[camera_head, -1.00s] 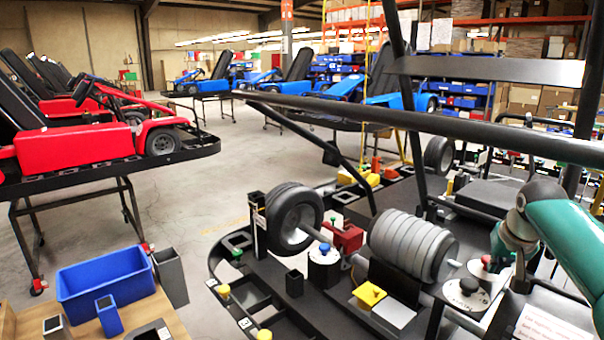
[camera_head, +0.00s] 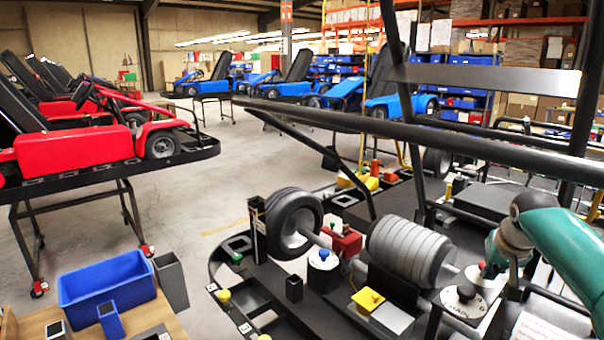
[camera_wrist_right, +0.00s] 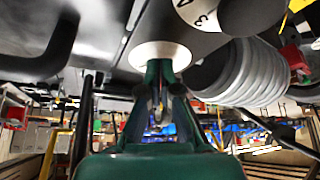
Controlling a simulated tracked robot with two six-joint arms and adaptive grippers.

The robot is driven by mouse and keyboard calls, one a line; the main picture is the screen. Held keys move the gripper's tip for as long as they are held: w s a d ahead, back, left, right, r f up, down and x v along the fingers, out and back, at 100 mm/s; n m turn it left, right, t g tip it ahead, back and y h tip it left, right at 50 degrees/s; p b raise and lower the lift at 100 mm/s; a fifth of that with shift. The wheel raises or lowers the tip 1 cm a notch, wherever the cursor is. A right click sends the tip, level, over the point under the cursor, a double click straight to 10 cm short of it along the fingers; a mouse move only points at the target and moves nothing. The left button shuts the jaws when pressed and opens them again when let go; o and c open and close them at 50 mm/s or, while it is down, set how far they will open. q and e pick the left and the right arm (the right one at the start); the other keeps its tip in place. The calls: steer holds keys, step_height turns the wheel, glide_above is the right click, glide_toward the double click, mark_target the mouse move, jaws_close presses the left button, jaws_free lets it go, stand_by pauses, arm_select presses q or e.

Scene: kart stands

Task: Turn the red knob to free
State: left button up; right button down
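The red knob (camera_head: 482,265) is a small red spot in the head view, mostly hidden by my right gripper. It sits on a pale round dial on the kart stand at the right. My right gripper (camera_head: 492,269) points down at the knob, its fingertips at or very near it. In the right wrist view the teal fingers (camera_wrist_right: 159,82) reach the white dial (camera_wrist_right: 160,52) and hide the knob. I cannot tell whether they grip it. My left gripper is not in view.
A white dial with a black knob (camera_head: 466,292) is close in front. Grey ribbed rollers (camera_head: 405,245) stand to the left, with a wheel (camera_head: 293,223) beyond. A black frame tube (camera_head: 430,140) crosses above. A blue bin (camera_head: 105,285) is at lower left.

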steer(key=shift+s+a+f+b, duration=0.1)
steer(key=shift+s+f+b, duration=0.05)
steer(key=shift+b, duration=0.2)
steer(key=shift+s, duration=0.2)
step_height(320, 180, up, 6)
steer(key=p, duration=0.6)
